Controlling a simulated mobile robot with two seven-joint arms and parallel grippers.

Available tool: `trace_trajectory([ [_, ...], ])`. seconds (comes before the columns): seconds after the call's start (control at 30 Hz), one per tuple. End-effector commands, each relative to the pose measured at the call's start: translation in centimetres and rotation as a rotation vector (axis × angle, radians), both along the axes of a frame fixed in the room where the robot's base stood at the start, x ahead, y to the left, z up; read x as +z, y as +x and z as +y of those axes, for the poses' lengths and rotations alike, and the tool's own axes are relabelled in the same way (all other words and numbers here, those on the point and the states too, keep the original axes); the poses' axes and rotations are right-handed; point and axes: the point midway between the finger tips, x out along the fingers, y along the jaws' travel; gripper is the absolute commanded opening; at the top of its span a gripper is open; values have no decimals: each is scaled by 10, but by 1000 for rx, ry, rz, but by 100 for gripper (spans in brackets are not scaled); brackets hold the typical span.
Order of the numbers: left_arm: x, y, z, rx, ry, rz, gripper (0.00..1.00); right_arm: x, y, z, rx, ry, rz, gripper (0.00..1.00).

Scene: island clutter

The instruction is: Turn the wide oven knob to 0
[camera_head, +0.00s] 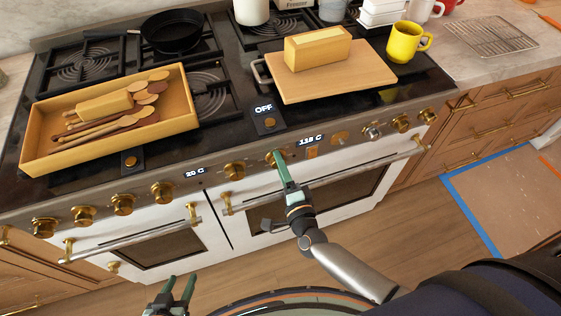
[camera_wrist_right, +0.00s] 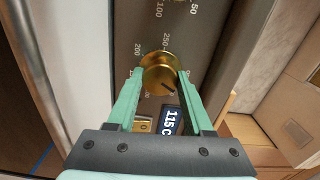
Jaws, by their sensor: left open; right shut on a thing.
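The wide oven's gold knob (camera_wrist_right: 158,74) sits on the grey front panel, between the fingers of my right gripper (camera_wrist_right: 158,82). The right wrist view shows my fingers shut on the knob's two sides. Its dark pointer line points to the lower right, towards the display (camera_wrist_right: 172,120). Printed numbers 50, 100, 200 and 250 show around the dials; the 0 mark is not readable. My left gripper (camera_head: 172,297) is open and empty, low before the stove.
More gold knobs (camera_head: 123,204) line the panel on both sides. A second display (camera_head: 195,172) reads 20 C. A wooden tray (camera_head: 40,150) and cutting board (camera_head: 375,80) stand on the cooktop.

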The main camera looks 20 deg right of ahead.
Motion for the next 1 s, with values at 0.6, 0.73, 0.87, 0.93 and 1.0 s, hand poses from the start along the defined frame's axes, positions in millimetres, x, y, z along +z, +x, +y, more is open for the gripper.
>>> trace_trajectory([
  [0.6, 20, 1, 0, 0, 0, -1, 50, 1, 0, 0, 0, -442, -14, 0],
  [0.73, 21, 1, 0, 0, 0, -2, 50, 1, 0, 1, 1, -483, -15, 0],
  [0.87, 22, 1, 0, 0, 0, -2, 50, 1, 0, 1, 1, -505, -17, 0],
  [0.93, 22, 1, 0, 0, 0, -2, 50, 0, 0, 1, 2, -511, -17, 0],
  [1.0, 22, 1, 0, 0, 0, -2, 50, 0, 0, 1, 2, -514, -17, 0],
])
